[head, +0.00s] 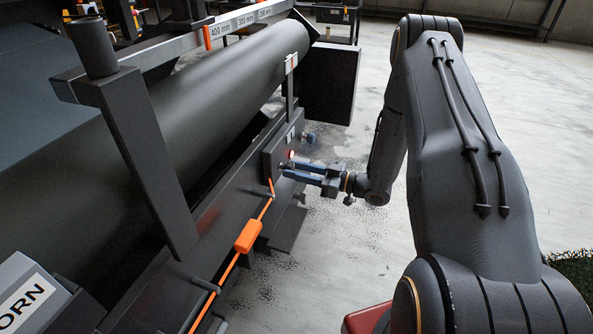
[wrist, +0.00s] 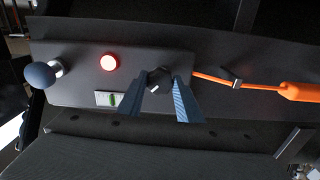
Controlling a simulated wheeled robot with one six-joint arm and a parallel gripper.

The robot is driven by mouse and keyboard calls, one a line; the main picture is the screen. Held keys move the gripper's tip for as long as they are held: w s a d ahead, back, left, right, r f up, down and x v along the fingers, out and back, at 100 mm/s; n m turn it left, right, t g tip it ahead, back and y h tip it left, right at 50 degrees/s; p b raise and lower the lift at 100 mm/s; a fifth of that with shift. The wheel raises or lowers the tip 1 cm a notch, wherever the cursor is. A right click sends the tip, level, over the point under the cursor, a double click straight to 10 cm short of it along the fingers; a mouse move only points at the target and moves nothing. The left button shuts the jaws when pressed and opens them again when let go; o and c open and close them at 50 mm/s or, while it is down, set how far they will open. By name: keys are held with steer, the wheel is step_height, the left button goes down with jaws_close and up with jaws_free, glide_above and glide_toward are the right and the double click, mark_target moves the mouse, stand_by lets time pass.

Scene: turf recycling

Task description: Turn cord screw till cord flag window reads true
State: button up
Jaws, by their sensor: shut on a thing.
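In the wrist view, the cord screw (wrist: 158,82) is a dark round knob with a pale mark, on a dark plate. My gripper (wrist: 165,82) has its two blue fingers on either side of the knob and is shut on it. The cord flag window (wrist: 107,99) is a small white window just left of the fingers, with a green bar near its middle. The orange cord (wrist: 215,79) runs right from beside the knob. In the head view my gripper (head: 284,169) reaches the plate from the right, and its fingers hide the knob.
A lit red button (wrist: 109,62) and a blue-grey ball knob (wrist: 40,75) sit left of the screw. An orange block (head: 248,236) hangs on the cord. A big dark roller (head: 230,90) lies behind the plate. The floor (head: 330,260) at right is open.

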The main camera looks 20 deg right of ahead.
steer(key=o, duration=1)
steer(key=shift+o, duration=0.2)
steer(key=shift+s, duration=0.1)
steer(key=p+v, duration=0.1)
steer(key=v, duration=0.6)
steer(key=shift+s+d, duration=0.25)
steer(key=shift+d, duration=0.05)
steer(key=shift+w, duration=0.1)
